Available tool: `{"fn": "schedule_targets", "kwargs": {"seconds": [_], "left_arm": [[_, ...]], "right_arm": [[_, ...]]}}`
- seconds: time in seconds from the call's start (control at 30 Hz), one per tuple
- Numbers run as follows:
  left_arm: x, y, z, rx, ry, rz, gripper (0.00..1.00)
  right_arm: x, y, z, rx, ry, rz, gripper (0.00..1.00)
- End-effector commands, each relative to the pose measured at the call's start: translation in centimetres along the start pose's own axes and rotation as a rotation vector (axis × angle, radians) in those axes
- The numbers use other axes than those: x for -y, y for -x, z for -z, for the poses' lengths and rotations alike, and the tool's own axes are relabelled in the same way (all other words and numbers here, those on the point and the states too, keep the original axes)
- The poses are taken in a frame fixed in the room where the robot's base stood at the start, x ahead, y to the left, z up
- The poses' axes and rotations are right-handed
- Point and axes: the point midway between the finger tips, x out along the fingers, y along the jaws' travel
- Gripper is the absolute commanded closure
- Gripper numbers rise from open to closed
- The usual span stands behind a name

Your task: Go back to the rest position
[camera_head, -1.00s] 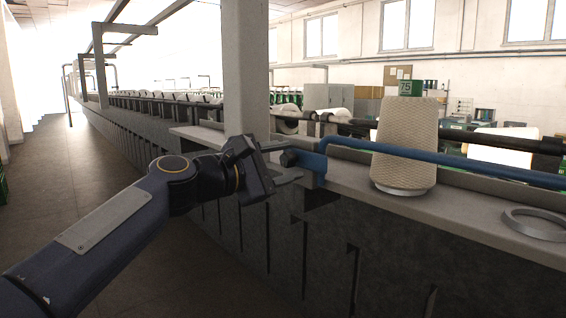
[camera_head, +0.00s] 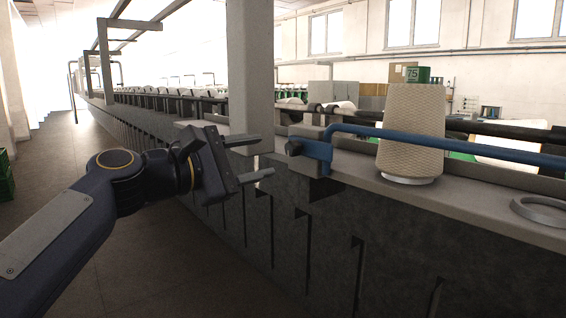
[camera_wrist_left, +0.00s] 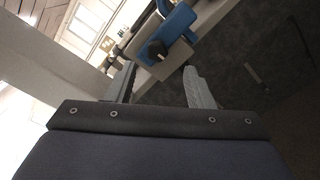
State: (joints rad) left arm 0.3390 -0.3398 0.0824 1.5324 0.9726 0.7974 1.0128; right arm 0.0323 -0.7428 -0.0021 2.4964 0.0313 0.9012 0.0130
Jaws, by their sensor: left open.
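My left gripper (camera_head: 256,159) is open and empty in the head view, in front of the grey pillar and to the left of the blue bar's bracket. It is apart from the bracket. In the left wrist view its two fingers (camera_wrist_left: 160,88) stand apart with nothing between them. The blue bracket with its dark knob (camera_wrist_left: 157,50) shows beyond the fingertips. My right gripper is not in view.
A grey ring (camera_head: 540,210) lies on the ledge (camera_head: 460,208) at the right. The grey pillar (camera_head: 250,70) rises behind my left gripper. A long dark machine front (camera_head: 300,235) runs along the aisle.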

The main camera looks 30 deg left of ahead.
Motion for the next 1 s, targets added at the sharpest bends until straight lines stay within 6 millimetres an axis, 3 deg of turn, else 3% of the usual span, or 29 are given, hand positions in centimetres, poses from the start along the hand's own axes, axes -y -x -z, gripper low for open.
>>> {"fn": "schedule_targets", "kwargs": {"seconds": [0.17, 0.27, 0.37, 0.57, 0.7, 0.83, 0.9, 1.0], "left_arm": [[0.1, 0.0, 0.0, -0.001, -0.003, 0.002, 0.52], [1.7, 0.1, 0.3, -0.014, -0.051, 0.038, 0.52], [6.0, 0.4, 1.1, -0.042, -0.187, 0.138, 0.52], [20.1, 3.6, 4.0, -0.040, -0.649, 0.484, 0.52], [29.4, 7.3, 6.2, 0.054, -0.979, 0.729, 0.52], [35.9, 10.7, 7.9, 0.172, -1.223, 0.903, 0.52], [38.2, 12.1, 8.6, 0.228, -1.315, 0.967, 0.52], [40.1, 13.3, 9.2, 0.282, -1.397, 1.021, 0.52]], "right_arm": [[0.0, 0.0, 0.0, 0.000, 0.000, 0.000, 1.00], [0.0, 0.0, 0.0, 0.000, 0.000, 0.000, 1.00], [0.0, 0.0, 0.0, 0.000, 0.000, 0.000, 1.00], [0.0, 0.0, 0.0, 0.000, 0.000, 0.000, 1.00], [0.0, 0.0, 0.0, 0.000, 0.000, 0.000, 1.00], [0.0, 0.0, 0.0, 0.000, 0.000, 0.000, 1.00], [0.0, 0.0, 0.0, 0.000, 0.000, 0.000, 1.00], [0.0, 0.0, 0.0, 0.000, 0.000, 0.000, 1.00]]}}
